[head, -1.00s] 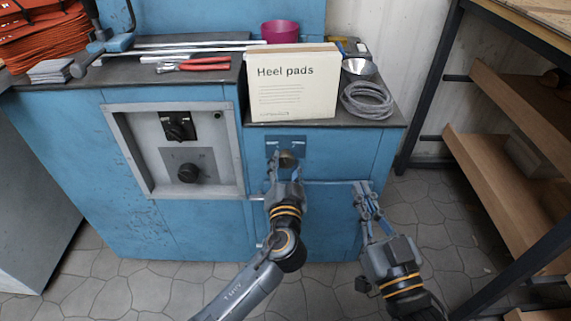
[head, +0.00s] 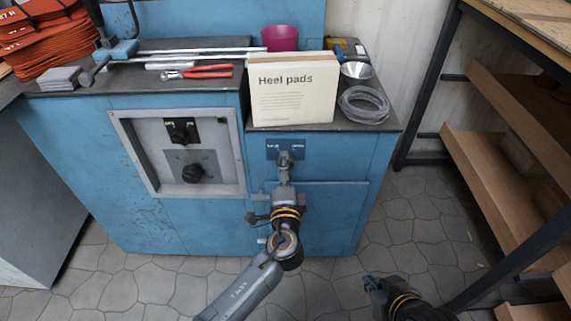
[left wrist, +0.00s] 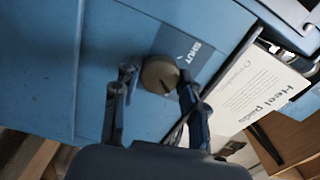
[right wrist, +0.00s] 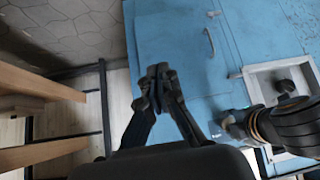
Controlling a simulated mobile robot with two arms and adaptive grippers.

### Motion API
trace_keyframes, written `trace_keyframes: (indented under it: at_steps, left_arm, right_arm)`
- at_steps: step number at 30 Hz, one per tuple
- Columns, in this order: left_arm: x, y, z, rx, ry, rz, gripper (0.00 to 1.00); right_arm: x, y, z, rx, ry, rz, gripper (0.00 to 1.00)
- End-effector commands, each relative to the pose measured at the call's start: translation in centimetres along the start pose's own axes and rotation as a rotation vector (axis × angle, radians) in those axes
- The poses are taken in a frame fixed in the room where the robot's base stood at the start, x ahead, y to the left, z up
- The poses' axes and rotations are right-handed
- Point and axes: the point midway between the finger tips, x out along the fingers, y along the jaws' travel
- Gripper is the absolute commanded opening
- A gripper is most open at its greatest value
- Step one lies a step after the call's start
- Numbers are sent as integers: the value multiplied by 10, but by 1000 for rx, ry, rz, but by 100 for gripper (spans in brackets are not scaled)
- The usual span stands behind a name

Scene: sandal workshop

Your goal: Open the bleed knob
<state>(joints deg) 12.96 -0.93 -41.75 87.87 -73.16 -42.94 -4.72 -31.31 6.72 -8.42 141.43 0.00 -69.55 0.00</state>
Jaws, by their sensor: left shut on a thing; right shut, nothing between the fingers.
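The bleed knob (left wrist: 160,74) is a round, brownish knob on a small blue plate (left wrist: 197,46) whose visible label reads "SHUT". The plate also shows in the head view (head: 272,145), on the blue cabinet front below the heel pads box. My left gripper (head: 285,161) is at the knob, shut on it with one finger on each side in the left wrist view. In the head view it hides most of the knob. My right gripper (right wrist: 160,76) is shut and empty, low over the floor and apart from the cabinet; it also shows at the lower right of the head view (head: 374,284).
The Heel pads box (head: 292,95) stands on the cabinet top beside a hose coil (head: 364,108). A grey-framed panel (head: 150,184) with two black knobs is left of my left gripper. A wooden rack (head: 500,165) stands right. The floor before the cabinet is open.

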Motion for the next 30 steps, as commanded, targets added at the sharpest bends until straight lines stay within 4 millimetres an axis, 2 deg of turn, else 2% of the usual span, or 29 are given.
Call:
trace_keyframes:
  at_steps: [3, 9, 25, 26, 29, 30]
  left_arm:
    - [0, -1, 0, 59, 0, 0, 11]
    - [0, 0, 0, 121, 1, 1, 11]
    - [0, 1, 0, 145, 1, 0, 11]
    - [0, 1, 0, 145, 1, 0, 44]
    - [0, 1, 0, 145, 1, 0, 64]
    - [0, 1, 0, 144, 1, 0, 64]
  right_arm:
    - [-5, 2, 16, 2, -80, 5, 0]
    - [-10, 4, 34, 4, -165, 10, 0]
    - [-13, 5, 40, 6, -196, 11, 0]
    - [-13, 5, 40, 6, -196, 12, 0]
    - [-13, 5, 40, 6, -195, 12, 0]
    - [-13, 6, 40, 6, -195, 12, 0]
